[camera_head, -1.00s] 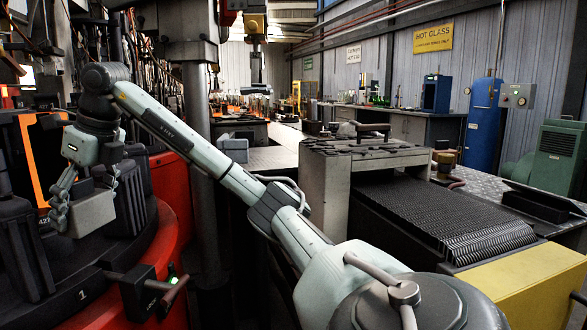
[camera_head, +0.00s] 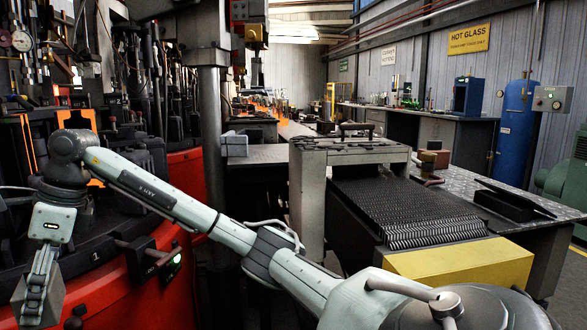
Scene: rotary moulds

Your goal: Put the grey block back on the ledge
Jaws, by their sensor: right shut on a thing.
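Which surface is the ledge is not clear. My left gripper is not in view.
The rotary machine's red side (camera_head: 185,185) fills the left, with a control box (camera_head: 145,258) showing a green light. A metal post (camera_head: 212,120) stands behind my arm. A dark belt conveyor (camera_head: 400,205) with a yellow end is at right.

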